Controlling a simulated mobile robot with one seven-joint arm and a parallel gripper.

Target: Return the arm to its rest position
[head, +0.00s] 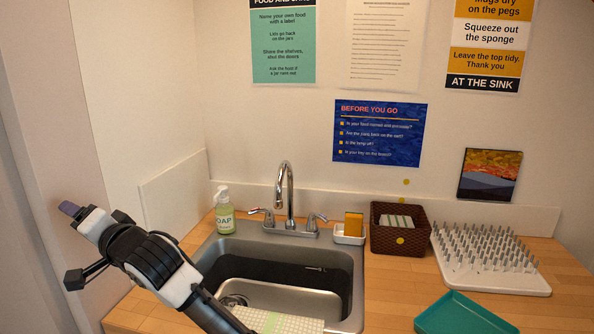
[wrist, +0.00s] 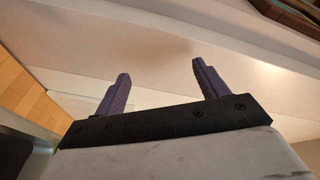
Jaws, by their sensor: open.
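My gripper (wrist: 160,84) is open and empty in the wrist view, its two purple fingers spread apart in front of a white wall. In the head view my gripper (head: 69,209) is at the left, raised beside the wall, left of the sink. My arm reaches up to it from the bottom of the picture. Only a little of the fingers shows there.
A metal sink (head: 345,281) with a faucet (head: 287,195) is set in the wooden counter (head: 390,290). A soap bottle (head: 224,210), a sponge holder (head: 349,235), a brown basket (head: 383,237), a white peg rack (head: 490,283) and a teal tray (head: 463,314) stand around it.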

